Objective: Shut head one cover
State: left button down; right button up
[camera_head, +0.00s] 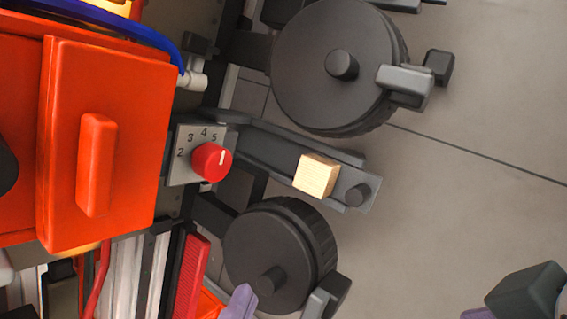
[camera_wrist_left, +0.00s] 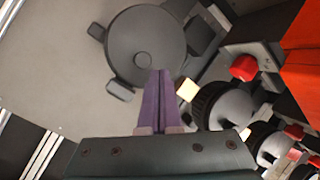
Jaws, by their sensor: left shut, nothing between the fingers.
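Two dark round drum-like units, each with a central knob, could be heads: the upper one (camera_head: 318,82) and the lower one (camera_head: 262,238). I cannot tell which is head one or which part is its cover. My left gripper (camera_head: 248,288), purple and shut on nothing, shows only its fingertips in the head view. They overlap the lower unit's face near its knob; contact cannot be told. In the left wrist view the shut fingers (camera_wrist_left: 158,76) overlap a round unit (camera_wrist_left: 135,35). My right gripper (camera_head: 478,314) is mostly cut off, and its jaws cannot be judged.
A wooden block (camera_head: 316,176) sits on a dark bar between the round units. A red dial (camera_head: 211,162) with numbers is beside it. An orange panel with a handle (camera_head: 96,165) fills the left. Grey tiled floor (camera_head: 470,150) lies open at the right.

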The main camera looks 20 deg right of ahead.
pick_arm(q)
jog(key=shift+s+a+r+p, duration=0.45)
jog(key=shift+a+p, duration=0.25)
jog(key=shift+s+a+r+p, duration=0.5)
jog(key=shift+a+p, duration=0.2)
jog(key=shift+p, duration=0.05)
jog(key=shift+s+a+r+p, duration=0.45)
jog(key=shift+a+p, duration=0.25)
jog(key=a+r+n+g+y+p, duration=0.3)
jog(key=a+r+n+y+p, duration=0.2)
jog(key=a+r+n+p, duration=0.5)
jog(key=s+a+r+n+g+y+p, duration=0.1)
jog(key=s+a+r+n+g+p, duration=0.2)
jog(key=r, duration=0.4)
jog(key=s+a+r+n+g+p, duration=0.2)
jog(key=s+a+r+p, duration=0.2)
jog(key=s+r+p, duration=0.15)
notch_tip(320, 180, up, 37)
jog(key=p, duration=3.6)
jog(key=shift+w+d+p, duration=0.2)
jog(key=shift+w+p, duration=0.1)
jog(key=shift+w, duration=0.15)
jog(key=shift+f, duration=0.15)
